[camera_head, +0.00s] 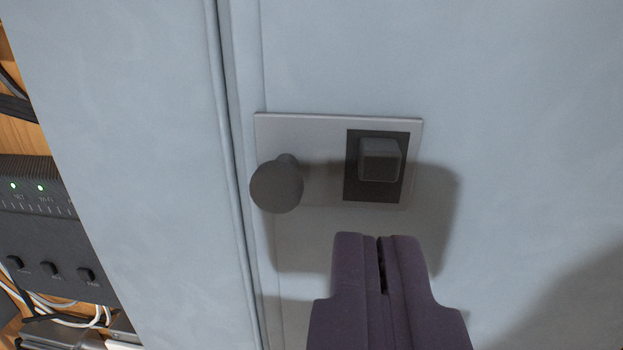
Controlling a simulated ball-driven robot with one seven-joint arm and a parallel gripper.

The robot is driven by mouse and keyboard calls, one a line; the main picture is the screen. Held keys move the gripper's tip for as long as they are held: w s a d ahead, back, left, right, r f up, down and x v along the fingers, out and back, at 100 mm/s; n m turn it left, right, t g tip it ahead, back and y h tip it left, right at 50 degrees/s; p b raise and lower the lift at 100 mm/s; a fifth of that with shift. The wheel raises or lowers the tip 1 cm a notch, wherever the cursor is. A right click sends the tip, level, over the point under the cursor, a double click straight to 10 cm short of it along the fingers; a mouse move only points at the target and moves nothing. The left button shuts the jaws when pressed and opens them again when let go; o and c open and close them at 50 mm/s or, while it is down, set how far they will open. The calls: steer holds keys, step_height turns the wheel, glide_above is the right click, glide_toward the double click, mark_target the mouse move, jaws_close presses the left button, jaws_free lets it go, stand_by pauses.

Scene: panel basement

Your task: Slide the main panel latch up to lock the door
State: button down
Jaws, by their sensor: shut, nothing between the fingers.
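The main panel latch (379,160) is a small dark grey block in a darker upright slot plate (358,192). It sits in the upper part of that slot, with dark slot showing below it. The slot plate is set in the right part of a pale mounting plate (318,140) on the light grey panel door (520,110). My gripper (378,237), purple, is shut and empty, its tips just below the latch in the picture. I see a gap between the tips and the latch in the picture; the exact depth is unclear.
A round dark knob (277,187) sticks out from the mounting plate, left of the latch. The door's edge seam (233,150) runs down left of it. A dark device (45,230) with green lights and cables is at far left. Door surface to the right is clear.

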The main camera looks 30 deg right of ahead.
steer(key=v, duration=0.5)
steer(key=shift+s+a, duration=0.15)
steer(key=shift+s, duration=0.05)
steer(key=shift+w, duration=0.1)
steer(key=w+a+r+n+t+y+b, duration=0.4)
steer(key=w+y+b, duration=0.5)
steer(key=b, duration=1.1)
steer(key=s+d+r+n+g+b, duration=0.1)
steer(key=s+d+b, duration=0.2)
steer(key=s+b, duration=0.3)
steer(key=s+d+n+g+y+b, duration=0.1)
steer(key=s+d+n+g+b, duration=0.1)
steer(key=s+b, duration=0.5)
steer(key=shift+s+d+r+y, duration=0.35)
steer(key=shift+s+d, duration=0.1)
steer(key=shift+s, duration=0.8)
